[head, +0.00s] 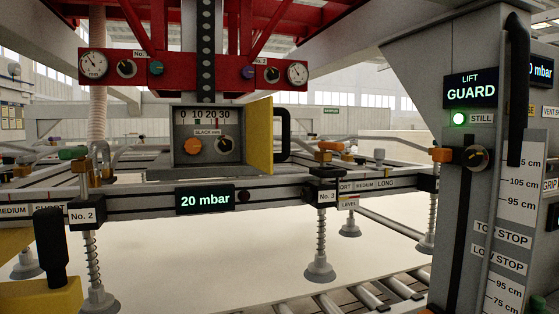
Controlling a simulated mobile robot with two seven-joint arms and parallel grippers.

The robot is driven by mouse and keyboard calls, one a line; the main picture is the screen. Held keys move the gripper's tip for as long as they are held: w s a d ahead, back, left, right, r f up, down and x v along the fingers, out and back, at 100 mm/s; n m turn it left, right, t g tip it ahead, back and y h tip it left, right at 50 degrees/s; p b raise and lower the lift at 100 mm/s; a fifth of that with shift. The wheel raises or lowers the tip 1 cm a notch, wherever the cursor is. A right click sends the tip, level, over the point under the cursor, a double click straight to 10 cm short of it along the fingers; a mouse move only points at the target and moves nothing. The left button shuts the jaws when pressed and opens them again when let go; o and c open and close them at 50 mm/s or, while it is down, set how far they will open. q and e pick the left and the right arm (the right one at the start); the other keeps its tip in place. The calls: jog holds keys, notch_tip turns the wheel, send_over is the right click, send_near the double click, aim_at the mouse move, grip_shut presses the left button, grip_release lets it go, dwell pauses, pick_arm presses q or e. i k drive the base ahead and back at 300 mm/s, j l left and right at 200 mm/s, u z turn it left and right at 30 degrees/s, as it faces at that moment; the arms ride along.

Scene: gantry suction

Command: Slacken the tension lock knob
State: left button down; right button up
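A grey box (182,159) with a scale marked 0 to 30 and the label "SLACK mm" hangs in the middle, under the red frame. Its face carries an orange knob (193,146) on the left and a black round knob (225,145) on the right. No label reading "tension lock" is legible, so I cannot tell which knob that is. Neither of my grippers shows in the head view, and nothing touches the box's knobs.
A yellow plate (260,137) and black handle (284,135) flank the box's right side. The beam (150,203) with a "20 mbar" display crosses below. Suction cups (319,270) hang beneath.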

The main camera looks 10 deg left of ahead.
aim_at(225, 145)
jog(key=i+l, duration=0.15)
jog(key=l, duration=0.2)
jog(key=i+l, duration=0.1)
jog(key=l, duration=0.2)
jog(key=i+l, duration=0.15)
jog(key=l, duration=0.2)
jog(key=i+l, duration=0.15)
jog(key=l, duration=0.15)
jog(key=i+l+u, duration=0.2)
jog(key=l+u, duration=0.2)
jog(key=l, duration=0.2)
jog(key=u, duration=1.15)
jog(key=k+j, duration=0.2)
jog(key=k, duration=0.05)
